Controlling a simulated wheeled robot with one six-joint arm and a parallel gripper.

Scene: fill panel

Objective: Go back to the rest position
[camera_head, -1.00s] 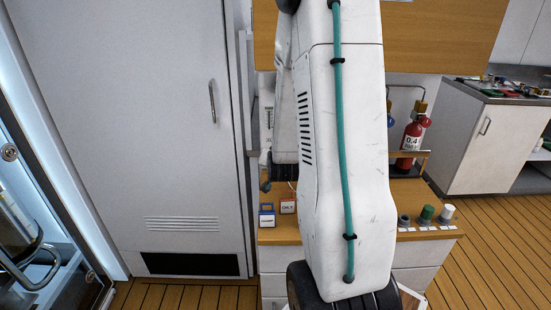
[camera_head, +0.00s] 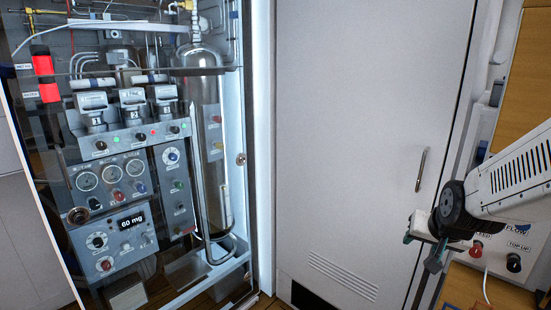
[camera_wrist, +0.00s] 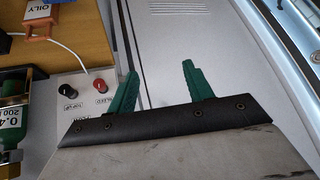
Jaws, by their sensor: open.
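My gripper (camera_head: 428,250) is at the right of the head view, beside the tall white door and left of the small control panel (camera_head: 500,253). In the wrist view its two green fingers (camera_wrist: 159,70) stand apart with nothing between them. A pale, flat surface lies beyond the fingertips. My arm enters from the right edge of the head view. No rest position is marked in either view.
The fill panel (camera_head: 130,175) with gauges, valves and a "60 mg" display stands at left. The white door (camera_head: 365,130) has a handle (camera_head: 421,170) near my gripper. The wrist view shows black (camera_wrist: 69,91) and red (camera_wrist: 99,86) knobs and an "OILY" tag (camera_wrist: 42,24).

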